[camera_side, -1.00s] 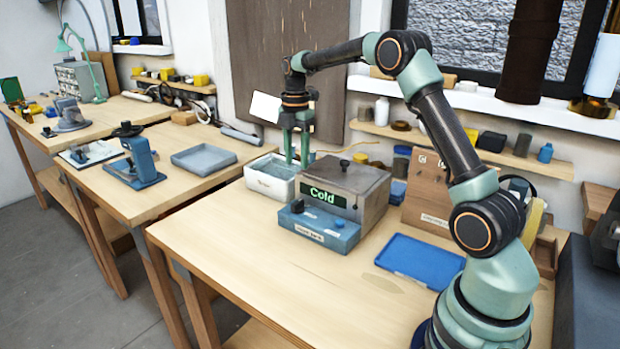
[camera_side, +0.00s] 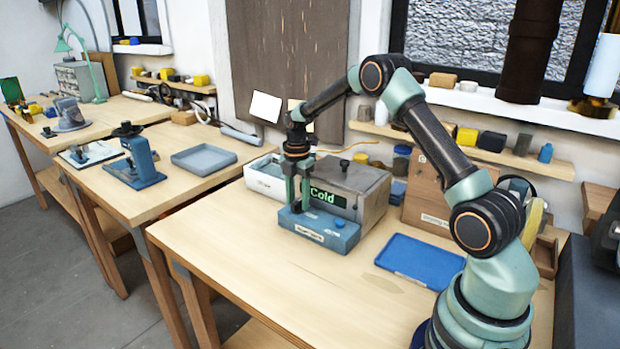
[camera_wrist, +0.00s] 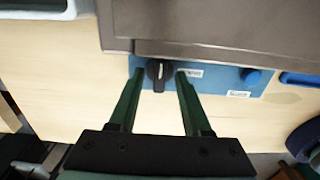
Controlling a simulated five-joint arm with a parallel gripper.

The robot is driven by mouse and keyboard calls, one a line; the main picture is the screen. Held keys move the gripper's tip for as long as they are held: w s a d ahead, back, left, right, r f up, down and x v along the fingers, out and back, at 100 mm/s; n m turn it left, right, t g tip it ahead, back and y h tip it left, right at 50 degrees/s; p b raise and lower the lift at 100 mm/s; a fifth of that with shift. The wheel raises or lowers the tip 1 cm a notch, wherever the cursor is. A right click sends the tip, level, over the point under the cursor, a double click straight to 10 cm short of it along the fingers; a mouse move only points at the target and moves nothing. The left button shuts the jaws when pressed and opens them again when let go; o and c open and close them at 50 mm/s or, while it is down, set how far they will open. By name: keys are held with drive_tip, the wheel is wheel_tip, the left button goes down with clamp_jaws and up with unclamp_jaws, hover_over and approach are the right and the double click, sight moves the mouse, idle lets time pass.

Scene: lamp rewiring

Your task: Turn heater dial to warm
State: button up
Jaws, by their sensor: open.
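The heater is a grey metal box (camera_side: 365,185) with a blue control base (camera_side: 330,233) in front. Its display (camera_side: 328,198) reads "Cold" in green. In the wrist view a black dial knob (camera_wrist: 159,74) sits on the blue base (camera_wrist: 218,76), between my open fingers. My gripper (camera_side: 298,208) points down over the left part of the base; it also shows in the wrist view (camera_wrist: 160,75). The fingers stand on either side of the dial, and I cannot tell whether they touch it. In the side view the gripper hides the dial. A blue knob (camera_wrist: 251,76) sits farther right on the base.
A white tub (camera_side: 262,180) stands directly left of the heater. A blue tray (camera_side: 420,260) lies at the right, and a wooden box (camera_side: 430,190) stands behind it. The table front (camera_side: 270,270) is clear.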

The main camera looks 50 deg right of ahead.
clamp_jaws()
drive_tip(key=shift+m, duration=0.4)
drive_tip(key=m, duration=0.3)
drive_tip(key=shift+m, duration=0.4)
drive_tip(key=m, duration=0.8)
drive_tip(key=shift+m, duration=0.4)
drive_tip(key=m, duration=0.4)
drive_tip(key=shift+m, duration=0.4)
